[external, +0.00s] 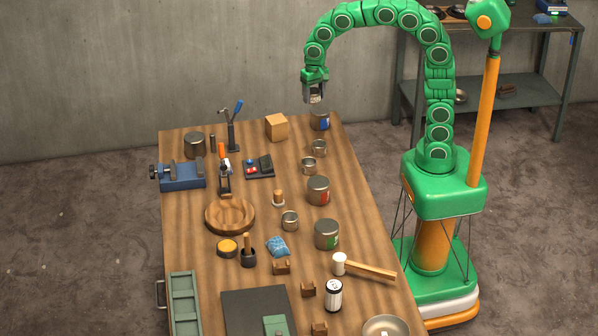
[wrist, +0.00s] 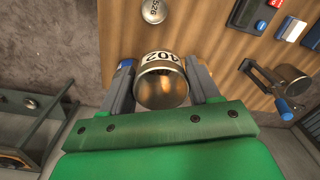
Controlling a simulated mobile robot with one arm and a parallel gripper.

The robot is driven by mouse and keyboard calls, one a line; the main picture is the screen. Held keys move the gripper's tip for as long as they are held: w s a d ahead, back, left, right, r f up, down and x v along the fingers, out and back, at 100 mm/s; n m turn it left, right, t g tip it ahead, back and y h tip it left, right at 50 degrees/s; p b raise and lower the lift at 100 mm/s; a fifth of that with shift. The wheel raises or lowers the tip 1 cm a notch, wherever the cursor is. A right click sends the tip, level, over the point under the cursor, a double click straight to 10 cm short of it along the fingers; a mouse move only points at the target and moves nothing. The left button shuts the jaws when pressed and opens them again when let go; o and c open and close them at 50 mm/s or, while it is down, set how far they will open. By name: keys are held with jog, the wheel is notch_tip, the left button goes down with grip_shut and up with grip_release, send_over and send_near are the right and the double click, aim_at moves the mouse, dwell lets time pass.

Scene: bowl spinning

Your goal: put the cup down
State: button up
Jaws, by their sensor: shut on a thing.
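My gripper (external: 313,97) is above the far right end of the wooden table. It is shut on a small metal cup (wrist: 162,85), which shows between the two fingers in the wrist view with a pale band marked 402. In the external view the held cup is small and mostly hidden by the fingers. A metal canister with a blue label (external: 320,120) stands on the table just below the gripper. I cannot tell the exact gap between them.
The wooden table (external: 180,285) holds two more canisters with red (external: 317,190) and green (external: 326,234) labels. Several small cups stand among them. A wooden block (external: 276,127) is to the left of the gripper. A blue-handled tool (external: 235,120) stands upright farther left.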

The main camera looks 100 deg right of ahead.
jog(key=d+m, duration=0.1)
jog(key=d, duration=0.4)
send_over(277, 119)
jog(key=shift+m, duration=0.3)
jog(key=f, duration=0.8)
jog(key=shift+s+a+f, duration=0.2)
jog(key=shift+a+f, duration=0.05)
jog(key=shift+w+d+f, duration=0.15)
jog(key=shift+w+f, duration=0.15)
jog(key=shift+f, duration=1.65)
jog(key=shift+f, duration=0.1)
jog(key=o, duration=1.1)
jog(key=shift+c, duration=0.2)
